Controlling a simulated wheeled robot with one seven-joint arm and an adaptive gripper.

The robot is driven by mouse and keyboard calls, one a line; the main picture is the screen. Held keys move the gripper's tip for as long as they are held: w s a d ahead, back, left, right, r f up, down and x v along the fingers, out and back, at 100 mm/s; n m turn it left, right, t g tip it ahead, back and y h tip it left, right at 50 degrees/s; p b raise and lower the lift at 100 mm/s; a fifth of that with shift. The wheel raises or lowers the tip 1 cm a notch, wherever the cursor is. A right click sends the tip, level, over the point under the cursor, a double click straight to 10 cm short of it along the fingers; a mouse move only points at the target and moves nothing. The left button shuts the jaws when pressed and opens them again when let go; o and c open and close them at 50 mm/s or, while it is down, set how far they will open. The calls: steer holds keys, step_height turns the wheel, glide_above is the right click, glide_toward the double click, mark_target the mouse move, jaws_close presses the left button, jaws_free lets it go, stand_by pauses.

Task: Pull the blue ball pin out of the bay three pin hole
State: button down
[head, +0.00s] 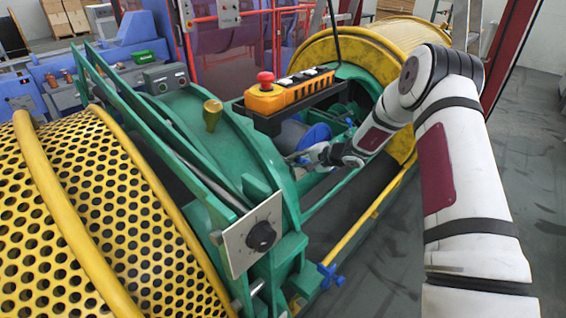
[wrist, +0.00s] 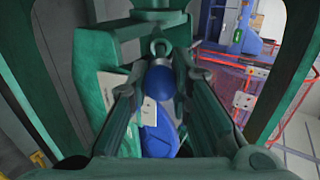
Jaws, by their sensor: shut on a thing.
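The blue ball pin (wrist: 159,77) shows as a round dark-blue ball in the middle of the wrist view. My gripper (wrist: 160,83) has its two dark fingers on either side of the ball, shut on it. A grey ring (wrist: 158,47) stands just beyond the ball, against a green frame part (wrist: 101,75). The pin's shank and the hole are hidden, so I cannot tell how deep it sits. In the head view my gripper (head: 312,155) reaches into the open bay between the green disc (head: 232,150) and the yellow drum; the ball cannot be made out there.
Green frame bars (wrist: 62,70) stand close on both sides of the wrist view. A blue part (wrist: 165,132) lies below the ball. In the head view an orange control box (head: 285,94) hangs above the bay, and a yellow rail (head: 352,232) runs along its front.

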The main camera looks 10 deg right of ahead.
steer(key=shift+d, duration=0.1)
stand_by(0.3)
steer(key=shift+p+v, duration=0.9)
steer(key=shift+v, duration=0.55)
